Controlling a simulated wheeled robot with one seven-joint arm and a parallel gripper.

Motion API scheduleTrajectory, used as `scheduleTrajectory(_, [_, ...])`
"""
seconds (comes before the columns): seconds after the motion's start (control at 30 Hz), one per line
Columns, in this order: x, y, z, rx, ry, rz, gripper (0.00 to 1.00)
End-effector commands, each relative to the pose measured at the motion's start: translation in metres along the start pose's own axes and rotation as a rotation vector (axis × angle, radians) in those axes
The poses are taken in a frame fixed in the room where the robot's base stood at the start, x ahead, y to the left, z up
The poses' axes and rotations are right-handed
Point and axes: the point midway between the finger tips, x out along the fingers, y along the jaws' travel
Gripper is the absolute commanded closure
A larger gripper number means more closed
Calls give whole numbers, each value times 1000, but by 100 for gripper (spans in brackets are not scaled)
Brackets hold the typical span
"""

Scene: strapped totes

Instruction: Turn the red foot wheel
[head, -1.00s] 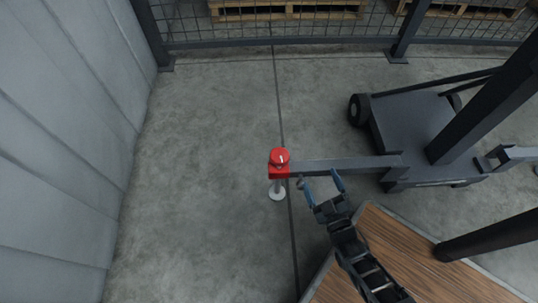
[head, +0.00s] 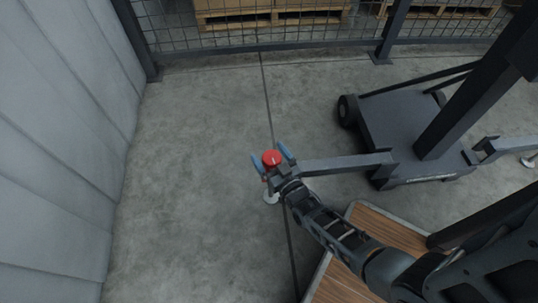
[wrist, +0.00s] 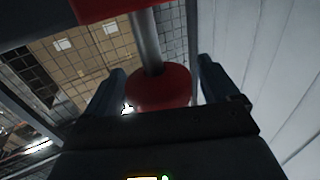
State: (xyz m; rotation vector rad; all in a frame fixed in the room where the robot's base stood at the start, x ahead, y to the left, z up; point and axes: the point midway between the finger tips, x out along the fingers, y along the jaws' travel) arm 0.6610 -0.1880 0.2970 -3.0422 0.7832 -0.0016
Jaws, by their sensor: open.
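The red foot wheel (head: 271,158) sits on top of the outrigger foot, at the end of a grey beam, in the middle of the head view. My gripper (head: 272,160) is open, with one blue finger on each side of the wheel. In the wrist view the red wheel (wrist: 160,88) lies between the two fingers (wrist: 157,90), with a metal rod running from it toward a red block (wrist: 98,8). I cannot tell whether either finger touches the wheel. The foot's pale round pad (head: 271,197) shows on the floor, partly hidden by my gripper.
The grey beam (head: 345,164) runs right to a wheeled cart base (head: 405,130) with a dark mast. A wooden-topped platform (head: 375,235) lies below right. A pale wall (head: 60,150) stands left and a mesh fence (head: 280,30) at the back. The floor left of the foot is clear.

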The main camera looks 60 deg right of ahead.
Motion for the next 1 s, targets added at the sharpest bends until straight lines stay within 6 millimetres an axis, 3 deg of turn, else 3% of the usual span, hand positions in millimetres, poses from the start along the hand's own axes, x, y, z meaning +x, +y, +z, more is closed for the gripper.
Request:
scheduleTrajectory(0.37, [6,0,0,-1,-2,0,12])
scheduleTrajectory(0.9, [6,0,0,-1,-1,1,63])
scheduleTrajectory(1.0, [6,1,0,-1,-1,3,63])
